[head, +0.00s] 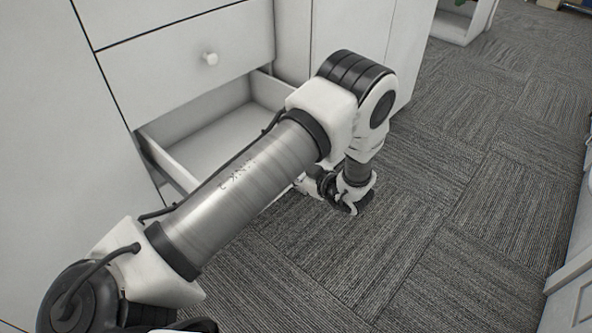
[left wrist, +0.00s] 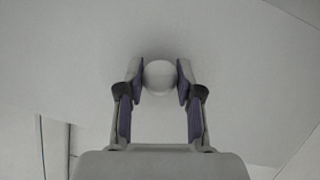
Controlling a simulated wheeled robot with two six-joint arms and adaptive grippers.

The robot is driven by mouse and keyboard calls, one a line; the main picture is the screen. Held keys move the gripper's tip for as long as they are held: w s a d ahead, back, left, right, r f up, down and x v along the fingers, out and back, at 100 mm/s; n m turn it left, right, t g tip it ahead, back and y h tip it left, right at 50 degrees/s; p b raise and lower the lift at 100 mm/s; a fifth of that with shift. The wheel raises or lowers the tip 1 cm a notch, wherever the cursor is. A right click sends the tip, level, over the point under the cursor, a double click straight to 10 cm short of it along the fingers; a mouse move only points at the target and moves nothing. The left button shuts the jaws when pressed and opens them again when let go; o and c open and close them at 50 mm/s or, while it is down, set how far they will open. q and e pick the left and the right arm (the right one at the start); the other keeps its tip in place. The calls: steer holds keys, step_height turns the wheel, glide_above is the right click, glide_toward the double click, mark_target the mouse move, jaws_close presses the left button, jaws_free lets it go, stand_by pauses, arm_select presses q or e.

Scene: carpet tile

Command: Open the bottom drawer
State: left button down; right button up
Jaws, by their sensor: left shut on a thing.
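The bottom drawer (head: 172,165) of the white cabinet is pulled out, and its empty-looking inside shows in the head view. My left arm crosses in front of it and hides much of its front. The left gripper shows in the left wrist view (left wrist: 159,82), with its two fingers on either side of a round white knob (left wrist: 159,72), shut on it. The knob sits on the pale drawer front (left wrist: 235,70). In the head view the gripper is low by the drawer front, mostly hidden by my arm. My right gripper is not in view.
A closed drawer with a white knob (head: 210,58) sits above the open one. White cabinet panels (head: 345,30) continue to the right. Grey carpet tile (head: 450,200) lies clear in front. Another white unit (head: 460,22) stands at the back, and white furniture (head: 575,295) edges the right.

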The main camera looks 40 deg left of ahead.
arm_select(q)
steer(key=c, duration=0.7)
jaws_free()
steer(key=shift+c, duration=0.2)
steer(key=v, duration=0.7)
steer(key=shift+d, duration=0.2)
